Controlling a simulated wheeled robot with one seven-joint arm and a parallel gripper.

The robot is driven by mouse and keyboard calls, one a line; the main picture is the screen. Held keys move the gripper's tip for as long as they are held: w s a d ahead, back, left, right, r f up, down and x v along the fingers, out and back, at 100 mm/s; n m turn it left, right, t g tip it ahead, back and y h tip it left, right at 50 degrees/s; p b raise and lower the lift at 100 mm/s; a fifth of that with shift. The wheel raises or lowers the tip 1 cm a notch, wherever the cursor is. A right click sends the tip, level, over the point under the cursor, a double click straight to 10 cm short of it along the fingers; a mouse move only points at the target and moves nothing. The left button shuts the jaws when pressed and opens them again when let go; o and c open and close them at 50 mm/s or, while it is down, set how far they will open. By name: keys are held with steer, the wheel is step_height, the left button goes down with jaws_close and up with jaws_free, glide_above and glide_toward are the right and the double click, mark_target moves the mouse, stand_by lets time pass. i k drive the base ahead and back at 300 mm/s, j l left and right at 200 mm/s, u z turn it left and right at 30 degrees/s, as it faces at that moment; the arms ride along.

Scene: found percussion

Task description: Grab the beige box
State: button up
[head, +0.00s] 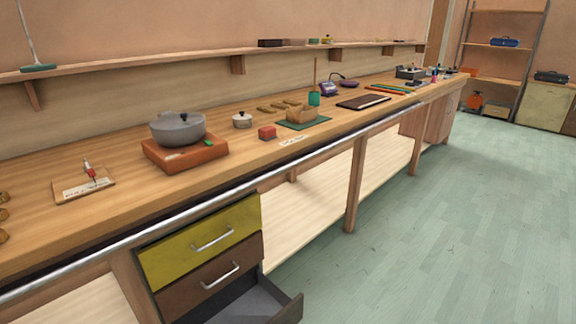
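A small tan, beige-looking box (303,115) sits on a dark green mat (318,124) on the long wooden workbench (120,205), right of the picture's middle. Its fine shape is too small to tell. My gripper is not in view.
The bottom drawer (250,303) juts out open. The green floor (450,220) is clear.

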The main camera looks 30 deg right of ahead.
mark_target(293, 115)
steer(key=i+l+u, duration=0.15)
steer(key=i+l, duration=0.6)
steer(key=i+l+u, duration=0.1)
steer(key=i+l, duration=0.55)
steer(key=l, duration=0.2)
